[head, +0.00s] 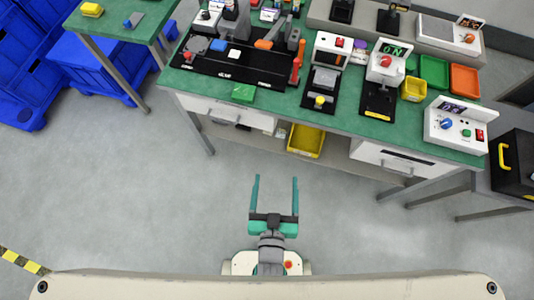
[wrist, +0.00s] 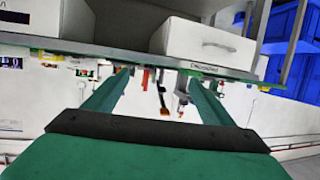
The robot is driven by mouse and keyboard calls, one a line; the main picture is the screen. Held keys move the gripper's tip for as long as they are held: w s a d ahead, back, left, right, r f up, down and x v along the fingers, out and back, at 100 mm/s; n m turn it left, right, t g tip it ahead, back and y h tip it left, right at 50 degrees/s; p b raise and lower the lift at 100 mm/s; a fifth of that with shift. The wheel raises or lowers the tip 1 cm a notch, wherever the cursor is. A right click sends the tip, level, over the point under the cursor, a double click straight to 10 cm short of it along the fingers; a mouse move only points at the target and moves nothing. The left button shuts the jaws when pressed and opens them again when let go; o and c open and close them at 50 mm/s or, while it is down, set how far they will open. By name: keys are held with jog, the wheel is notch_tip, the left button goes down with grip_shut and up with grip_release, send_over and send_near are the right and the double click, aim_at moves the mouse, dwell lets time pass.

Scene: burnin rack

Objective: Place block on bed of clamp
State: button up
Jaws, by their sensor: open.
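My gripper (head: 275,180) is open and empty over the bare floor in front of the green workbench, well apart from everything on it. In the wrist view my gripper (wrist: 160,82) shows its two green fingers spread. A clamp with an orange handle (head: 265,44) sits on a black base plate (head: 222,66) at the bench's left part. A small white block (head: 233,54) lies on that plate, left of the handle. A green block (head: 243,92) is at the bench's front edge. I cannot tell which block is the task's, and the clamp's bed is not clear.
The workbench (head: 328,117) carries several devices, a red-button unit (head: 386,62), a yellow bin (head: 413,89) and a dial box (head: 456,125). A smaller green table (head: 120,22) holds a yellow block (head: 91,9). Blue crates (head: 95,75) stand at left. The floor between is clear.

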jog(key=s+a+r+y, duration=0.1)
jog(key=s+r, duration=0.3)
jog(key=s, duration=0.5)
jog(key=shift+a+n+t, duration=0.3)
jog(key=shift+a+n, duration=0.1)
jog(key=shift+a, duration=0.35)
